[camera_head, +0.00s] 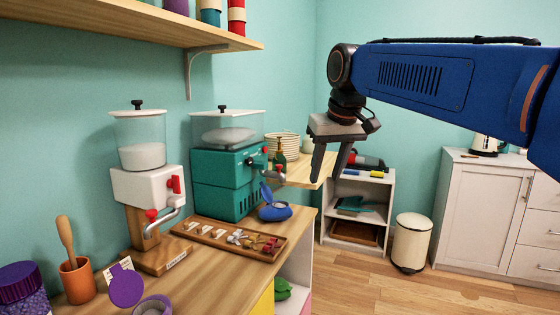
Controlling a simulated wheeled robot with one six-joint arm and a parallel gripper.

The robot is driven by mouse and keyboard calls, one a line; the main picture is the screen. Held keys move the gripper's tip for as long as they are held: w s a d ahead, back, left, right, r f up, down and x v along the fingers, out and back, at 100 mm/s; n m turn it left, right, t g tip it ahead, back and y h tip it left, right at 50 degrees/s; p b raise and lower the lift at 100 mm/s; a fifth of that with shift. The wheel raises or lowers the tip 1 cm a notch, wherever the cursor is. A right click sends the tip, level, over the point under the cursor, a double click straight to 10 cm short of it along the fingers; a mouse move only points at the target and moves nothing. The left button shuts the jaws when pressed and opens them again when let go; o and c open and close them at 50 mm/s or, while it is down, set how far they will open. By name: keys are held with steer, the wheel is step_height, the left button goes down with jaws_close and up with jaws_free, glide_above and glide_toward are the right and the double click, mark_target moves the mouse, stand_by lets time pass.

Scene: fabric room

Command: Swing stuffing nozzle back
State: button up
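A teal machine (225,183) stands on the wooden counter under a clear hopper with white fill. A grey nozzle with a red handle (279,174) sticks out at its front right. A white dispenser (145,187) on a wooden stand is to its left, with a red knob and a curved metal spout (166,217) with a red handle. I cannot tell for sure which outlet is the stuffing nozzle. My gripper (327,179) points down in the air, right of the teal machine in the picture. Its two fingers are apart with nothing between them.
A wooden tray of small parts (228,239) and an open blue container (275,211) lie in front of the teal machine. A purple-lidded jar (24,290) and an orange pot (77,280) stand at the left. A wall shelf (130,22) hangs above.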

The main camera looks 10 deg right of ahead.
glide_toward(280, 166)
steer(key=shift+n, duration=0.4)
steer(key=x, duration=0.4)
steer(key=w+x, duration=0.1)
steer(key=x, duration=0.3)
steer(key=shift+r, duration=0.25)
jaws_close()
